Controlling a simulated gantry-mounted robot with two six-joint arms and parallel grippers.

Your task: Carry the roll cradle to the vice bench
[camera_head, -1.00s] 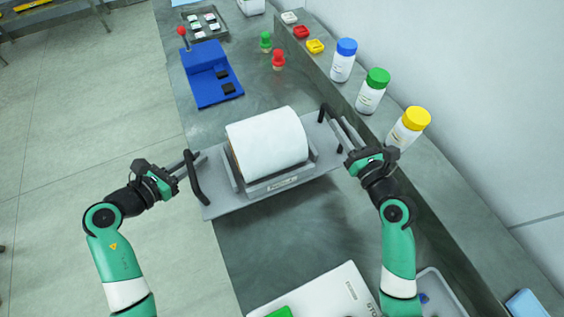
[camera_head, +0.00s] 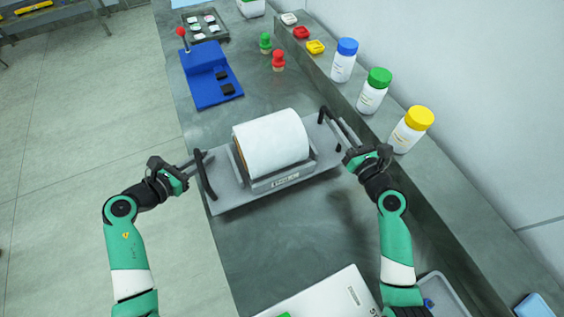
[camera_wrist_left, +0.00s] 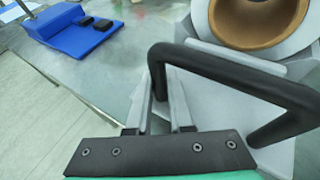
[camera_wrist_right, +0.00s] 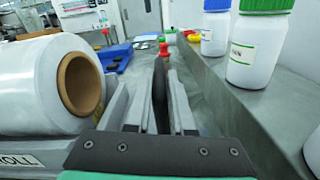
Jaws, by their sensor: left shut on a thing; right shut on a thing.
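The roll cradle (camera_head: 232,199) is a grey tray with a black handle at each end and a large white roll (camera_head: 272,143) lying in its raised holder. My left gripper (camera_head: 199,165) is shut on the left black handle (camera_wrist_left: 230,70), which also fills the left wrist view. My right gripper (camera_head: 345,152) is shut on the right black handle (camera_head: 328,122). The right wrist view shows its fingers (camera_wrist_right: 160,100) around that handle, with the roll's brown core (camera_wrist_right: 80,84) beside them. A shadow shows on the bench below the cradle. The vice bench cannot be identified.
The grey bench (camera_head: 285,235) holds a blue fixture (camera_head: 212,80) beyond the cradle. Bottles with blue, green and yellow (camera_head: 419,118) caps stand on the raised ledge at right. A white device (camera_head: 330,295) lies nearer me. Open floor (camera_head: 80,120) is at left.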

